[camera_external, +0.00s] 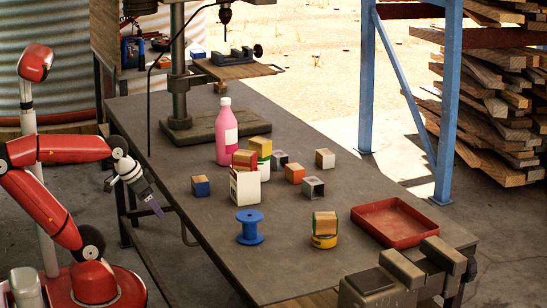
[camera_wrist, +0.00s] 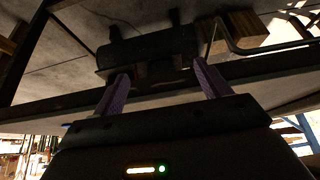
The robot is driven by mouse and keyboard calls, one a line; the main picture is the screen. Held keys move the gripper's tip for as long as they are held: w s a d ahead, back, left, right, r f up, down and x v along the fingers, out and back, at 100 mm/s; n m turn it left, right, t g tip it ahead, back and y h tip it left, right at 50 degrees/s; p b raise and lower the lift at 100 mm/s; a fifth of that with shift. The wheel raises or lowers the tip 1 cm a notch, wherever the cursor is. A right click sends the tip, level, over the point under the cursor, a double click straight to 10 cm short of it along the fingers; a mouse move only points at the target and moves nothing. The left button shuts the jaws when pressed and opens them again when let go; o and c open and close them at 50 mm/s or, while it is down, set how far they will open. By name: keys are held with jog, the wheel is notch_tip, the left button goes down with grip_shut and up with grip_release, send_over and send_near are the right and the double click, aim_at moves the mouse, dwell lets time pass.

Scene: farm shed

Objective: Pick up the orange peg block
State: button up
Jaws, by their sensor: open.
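The orange peg block (camera_external: 294,173) is a small cube with orange sides and a wooden top. My gripper (camera_external: 158,208) is open and empty at the bench's left edge, well away from the orange block and pointing down to the right. The wrist view shows both purple fingers apart (camera_wrist: 161,78); I cannot make out the orange block there.
A pink bottle (camera_external: 224,135), a white carton (camera_external: 245,187) and a blue block (camera_external: 200,186) stand left of the orange block. A blue spool (camera_external: 249,227) and a red tray (camera_external: 354,221) are nearer the front. A drill press (camera_external: 179,90) stands behind.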

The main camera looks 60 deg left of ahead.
jog(key=shift+o, duration=0.8)
